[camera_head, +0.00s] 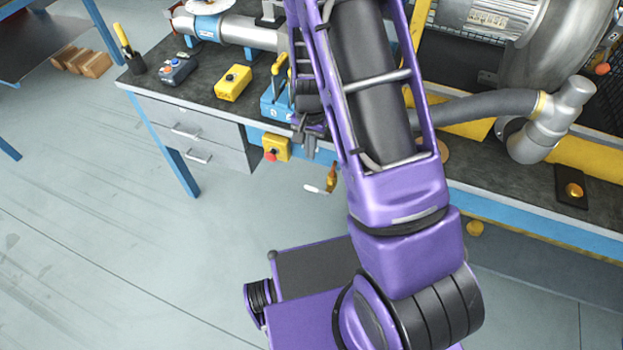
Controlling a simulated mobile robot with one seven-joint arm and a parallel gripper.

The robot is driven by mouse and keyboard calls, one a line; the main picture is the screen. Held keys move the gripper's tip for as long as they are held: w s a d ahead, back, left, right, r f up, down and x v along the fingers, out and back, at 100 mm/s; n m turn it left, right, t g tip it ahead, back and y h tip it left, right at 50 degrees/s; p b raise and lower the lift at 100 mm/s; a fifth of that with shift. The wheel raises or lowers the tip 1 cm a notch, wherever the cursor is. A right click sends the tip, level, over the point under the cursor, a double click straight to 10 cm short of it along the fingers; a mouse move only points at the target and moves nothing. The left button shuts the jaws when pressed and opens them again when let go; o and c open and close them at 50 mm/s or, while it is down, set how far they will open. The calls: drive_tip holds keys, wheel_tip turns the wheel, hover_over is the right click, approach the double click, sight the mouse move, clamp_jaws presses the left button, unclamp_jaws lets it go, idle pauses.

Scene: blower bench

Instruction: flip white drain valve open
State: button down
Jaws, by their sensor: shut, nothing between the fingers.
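A small brass drain valve (331,179) hangs below the front edge of the bench. Its white lever (316,189) sticks out to the left, roughly level. My purple arm comes down the middle of the picture and hides the bench behind it.
A yellow box with a red button (275,148) is mounted on the bench front, left of my gripper. A blue block with yellow levers (277,102) and a yellow button box (233,83) stand on the bench top (150,85). Open floor lies in front.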

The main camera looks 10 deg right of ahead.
sight(310, 187)
wheel_tip(310, 187, down, 14)
drive_tip(key=shift+b, duration=0.65)
